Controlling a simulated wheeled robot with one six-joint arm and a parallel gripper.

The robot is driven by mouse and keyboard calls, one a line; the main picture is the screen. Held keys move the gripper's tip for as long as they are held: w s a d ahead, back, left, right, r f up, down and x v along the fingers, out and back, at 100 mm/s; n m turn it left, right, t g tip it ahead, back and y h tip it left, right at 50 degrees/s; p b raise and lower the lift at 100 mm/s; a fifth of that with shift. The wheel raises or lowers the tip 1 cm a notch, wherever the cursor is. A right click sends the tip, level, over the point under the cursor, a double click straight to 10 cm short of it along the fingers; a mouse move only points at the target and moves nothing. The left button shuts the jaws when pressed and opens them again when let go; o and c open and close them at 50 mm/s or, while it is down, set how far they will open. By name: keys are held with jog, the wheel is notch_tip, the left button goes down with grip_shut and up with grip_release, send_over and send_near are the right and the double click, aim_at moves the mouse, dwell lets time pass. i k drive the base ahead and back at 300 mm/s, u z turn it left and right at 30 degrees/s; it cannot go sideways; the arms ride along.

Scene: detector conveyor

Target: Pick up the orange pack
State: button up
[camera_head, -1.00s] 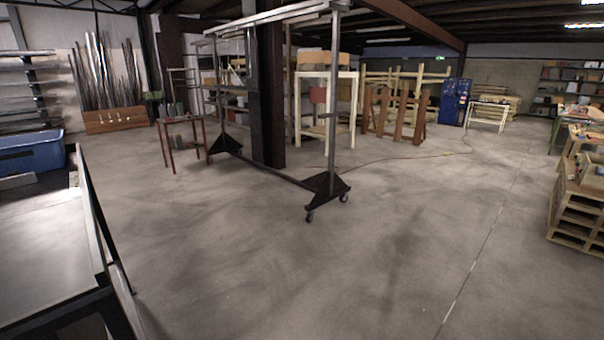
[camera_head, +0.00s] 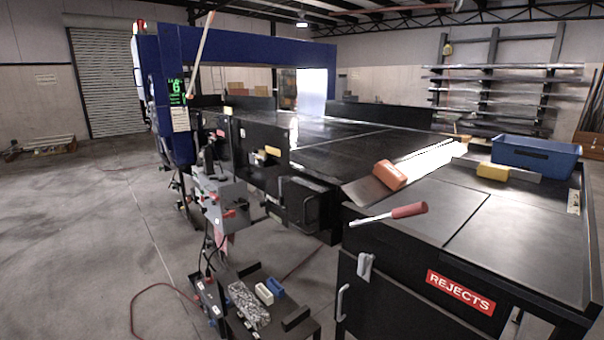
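The orange pack (camera_head: 390,175) is a small block with rounded edges. It lies tilted on a sloping metal plate (camera_head: 368,193) at the near end of the dark conveyor (camera_head: 330,150), right of the middle of the head view. A red-handled lever (camera_head: 408,211) sticks out just below and in front of it. My gripper is not in view, so I cannot see whether it is open or shut.
Right of the pack is a dark table with a red REJECTS sign (camera_head: 460,292), a yellow block (camera_head: 492,172) and a blue bin (camera_head: 536,157). A blue detector arch (camera_head: 240,45) spans the conveyor. A low cart (camera_head: 262,325) stands in front. Floor at left is mostly clear.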

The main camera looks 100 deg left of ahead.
aim_at(389, 174)
jog(key=u, duration=2.45)
